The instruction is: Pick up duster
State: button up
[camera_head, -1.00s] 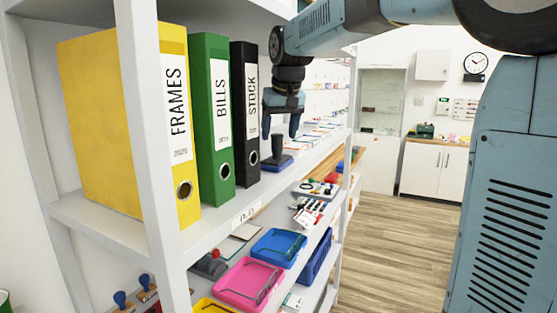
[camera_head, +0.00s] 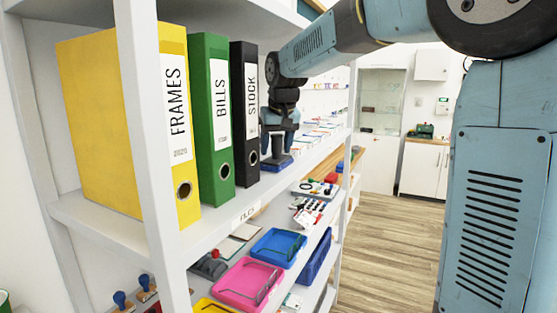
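The duster (camera_head: 277,163) stands on the upper shelf, just right of the black STOCK binder. It has a flat blue-and-dark base and an upright dark handle. My gripper (camera_head: 277,146) points straight down over it. Its two blue fingers are apart, one on each side of the handle, low and close to the base. I see no clear contact between the fingers and the handle. The gripper hides the upper part of the handle.
Yellow (camera_head: 125,120), green (camera_head: 212,120) and black (camera_head: 244,115) binders stand left of the gripper. A white shelf post (camera_head: 152,150) is in front. The lower shelf holds pink (camera_head: 247,284) and blue (camera_head: 277,247) trays. Open floor (camera_head: 390,245) lies to the right.

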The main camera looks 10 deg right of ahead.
aim_at(276, 134)
jog(key=c, duration=1)
jog(key=shift+r, duration=1.75)
jog(key=s+d, duration=0.1)
jog(key=s, duration=0.5)
jog(key=s+d, duration=0.1)
jog(key=s, duration=0.4)
jog(key=s+d, duration=0.1)
jog(key=s, duration=0.5)
jog(key=shift+s+d, duration=0.3)
jog(key=shift+s, duration=0.05)
jog(key=o, duration=0.5)
jog(key=c, duration=0.3)
